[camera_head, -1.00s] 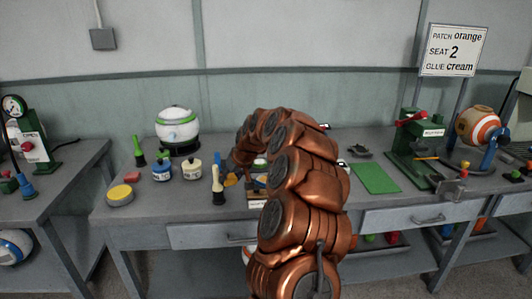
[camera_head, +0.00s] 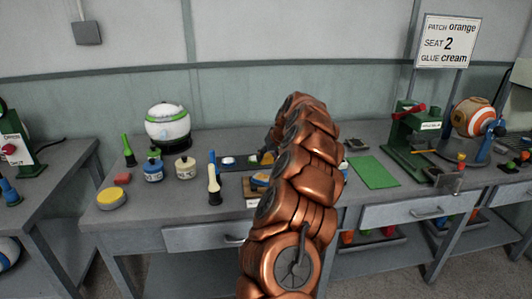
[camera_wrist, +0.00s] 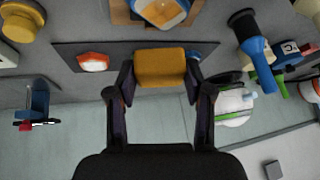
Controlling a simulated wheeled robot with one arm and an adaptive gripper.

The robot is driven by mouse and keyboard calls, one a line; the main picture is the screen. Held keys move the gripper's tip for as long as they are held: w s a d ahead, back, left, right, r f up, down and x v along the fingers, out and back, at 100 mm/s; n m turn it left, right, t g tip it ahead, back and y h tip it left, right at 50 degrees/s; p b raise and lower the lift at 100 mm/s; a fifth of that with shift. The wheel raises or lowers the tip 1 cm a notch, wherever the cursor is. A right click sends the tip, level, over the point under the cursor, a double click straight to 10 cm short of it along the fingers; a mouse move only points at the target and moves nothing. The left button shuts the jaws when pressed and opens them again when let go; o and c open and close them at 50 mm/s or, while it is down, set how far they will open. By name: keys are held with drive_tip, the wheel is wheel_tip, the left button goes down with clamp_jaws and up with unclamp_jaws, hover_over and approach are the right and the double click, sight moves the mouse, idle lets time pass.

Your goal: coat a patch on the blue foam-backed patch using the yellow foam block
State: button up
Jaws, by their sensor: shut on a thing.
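My gripper (camera_wrist: 160,82) is shut on the yellow foam block (camera_wrist: 160,68), in the wrist view's centre. In the head view the block (camera_head: 267,157) is partly hidden by my arm, over the dark mat. A patch with a blue edge and an orange and pale top (camera_wrist: 162,12) sits on a wooden stand (camera_wrist: 122,12), at the top of the wrist view and cut off. The block appears apart from this patch. The stand (camera_head: 251,202) also shows in the head view beside my arm. Whether glue is on the block's face cannot be told.
The dark mat (camera_wrist: 65,52) carries an orange patch (camera_wrist: 93,62) and a blue one (camera_head: 229,162). A green mat (camera_head: 375,172) lies right.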

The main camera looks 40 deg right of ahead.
sight(268, 162)
wheel_tip(268, 162, down, 6)
drive_tip(key=shift+a+r, duration=0.1)
drive_tip(key=shift+r, duration=0.05)
drive_tip(key=shift+s+a+p, duration=0.15)
drive_tip(key=shift+a+p, duration=0.15)
drive_tip(key=shift+a, duration=0.4)
drive_tip(key=shift+s+a+p, duration=0.2)
drive_tip(key=shift+a+p, duration=0.2)
drive_tip(key=shift+a, duration=0.25)
drive_tip(key=shift+s+a+p, duration=0.2)
drive_tip(key=shift+a+p, duration=0.15)
drive_tip(key=shift+a, duration=0.3)
drive_tip(key=shift+d+p, duration=0.1)
drive_tip(key=shift+p, duration=0.25)
drive_tip(key=shift+d+f, duration=0.15)
drive_tip(key=shift+f, duration=0.2)
drive_tip(key=shift+w+d+b, duration=0.3)
drive_tip(key=shift+d+b, duration=0.45)
drive_tip(key=shift+d, duration=0.15)
drive_tip(key=shift+w+d+b, duration=0.25)
drive_tip(key=shift+d+b, duration=0.45)
drive_tip(key=shift+d, duration=0.2)
drive_tip(key=shift+r, duration=0.3)
wheel_tip(268, 162, up, 2)
drive_tip(key=shift+a+r, duration=0.1)
drive_tip(key=shift+r, duration=0.1)
drive_tip(key=shift+r+p, duration=0.4)
drive_tip(key=shift+r, duration=2.25)
